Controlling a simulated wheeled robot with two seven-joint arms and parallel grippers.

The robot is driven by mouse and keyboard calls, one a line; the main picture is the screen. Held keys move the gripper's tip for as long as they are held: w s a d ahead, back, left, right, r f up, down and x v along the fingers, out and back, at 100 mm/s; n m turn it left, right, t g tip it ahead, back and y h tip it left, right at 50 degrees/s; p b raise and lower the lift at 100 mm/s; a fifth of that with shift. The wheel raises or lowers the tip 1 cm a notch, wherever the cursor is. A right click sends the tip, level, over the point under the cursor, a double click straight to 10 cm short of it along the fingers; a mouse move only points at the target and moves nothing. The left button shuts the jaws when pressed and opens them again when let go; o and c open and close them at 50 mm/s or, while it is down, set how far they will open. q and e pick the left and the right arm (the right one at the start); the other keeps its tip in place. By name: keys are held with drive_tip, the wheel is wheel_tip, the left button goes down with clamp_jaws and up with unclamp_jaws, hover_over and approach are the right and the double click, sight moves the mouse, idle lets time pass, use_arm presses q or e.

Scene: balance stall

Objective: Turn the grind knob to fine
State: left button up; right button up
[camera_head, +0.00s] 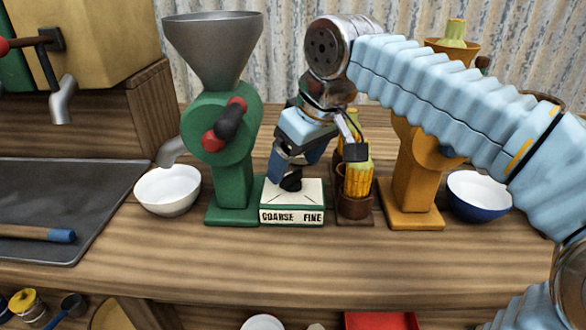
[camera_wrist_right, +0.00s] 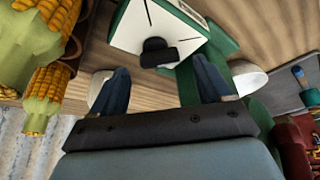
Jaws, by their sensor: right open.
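The grind knob (camera_head: 291,182) is black and sits on top of a white box (camera_head: 291,214) with a green base, marked COARSE at left and FINE at right. The box stands at the foot of the green grinder (camera_head: 232,140). My right gripper (camera_head: 290,164) is over the knob, pointing down. In the right wrist view the knob (camera_wrist_right: 158,53) shows ahead of the open right gripper (camera_wrist_right: 162,85), between the lines of its two blue fingers, with nothing held. The knob looks clear of the fingers there. Its exact pointing direction is hard to tell. My left gripper is out of view.
Corn cobs (camera_head: 358,178) in a brown pot (camera_head: 354,206) stand close right of the box. An orange grinder (camera_head: 411,190) and a blue bowl (camera_head: 480,196) are farther right. A white bowl (camera_head: 168,190) sits left under the green grinder's spout. The front counter strip is clear.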

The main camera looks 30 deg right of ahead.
drive_tip(key=shift+x, duration=1.1)
drive_tip(key=shift+c, duration=0.2)
drive_tip(key=c, duration=1)
drive_tip(key=shift+n, duration=0.3)
drive_tip(key=n+y, duration=0.1)
drive_tip(key=n, duration=0.2)
drive_tip(key=shift+d+r+y, duration=0.1)
drive_tip(key=shift+y, duration=0.2)
drive_tip(key=shift+d+n+g+y+p, duration=0.1)
drive_tip(key=shift+n+g+y+p, duration=0.45)
drive_tip(key=shift+n, duration=1.35)
